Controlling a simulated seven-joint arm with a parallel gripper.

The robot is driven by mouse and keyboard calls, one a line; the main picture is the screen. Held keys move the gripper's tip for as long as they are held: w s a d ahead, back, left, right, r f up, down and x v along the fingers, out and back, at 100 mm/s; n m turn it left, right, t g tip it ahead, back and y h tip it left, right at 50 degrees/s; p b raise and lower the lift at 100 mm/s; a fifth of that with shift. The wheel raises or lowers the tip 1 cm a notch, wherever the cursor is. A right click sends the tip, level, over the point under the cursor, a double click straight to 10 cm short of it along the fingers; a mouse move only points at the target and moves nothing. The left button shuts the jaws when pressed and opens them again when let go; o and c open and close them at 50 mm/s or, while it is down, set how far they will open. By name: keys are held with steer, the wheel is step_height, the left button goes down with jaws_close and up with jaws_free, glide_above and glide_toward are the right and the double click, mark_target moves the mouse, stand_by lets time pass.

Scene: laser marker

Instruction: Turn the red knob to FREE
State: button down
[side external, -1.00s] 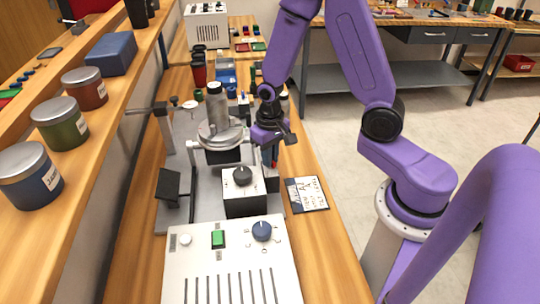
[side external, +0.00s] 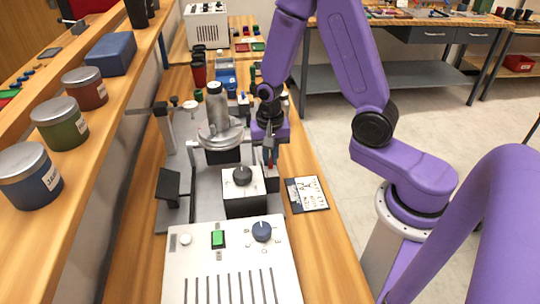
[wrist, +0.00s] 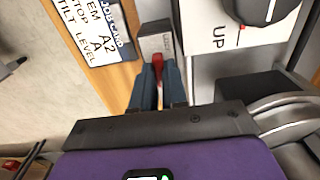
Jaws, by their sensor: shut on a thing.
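The red knob (wrist: 158,68) shows as a narrow red handle beside a small grey block (wrist: 155,40) with partly readable lettering. My gripper (wrist: 158,92) has its two blue-grey fingers on either side of the red handle, shut on it. In the side view my gripper (side external: 269,150) points down at the right side of the grey machine, with a little red of the knob (side external: 270,163) showing by the fingers. I cannot read which mark the knob points to, and no FREE label is legible.
A white box with a black dial (side external: 242,176) stands close left of my gripper. The machine's metal column (side external: 217,108) rises behind it. A job card (side external: 306,194) lies on the wooden bench to the right. A control panel (side external: 190,264) with a green button and blue dial stands in front.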

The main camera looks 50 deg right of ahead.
stand_by(0.4)
steer(key=c, duration=1.2)
jaws_free()
steer(key=shift+o, duration=0.2)
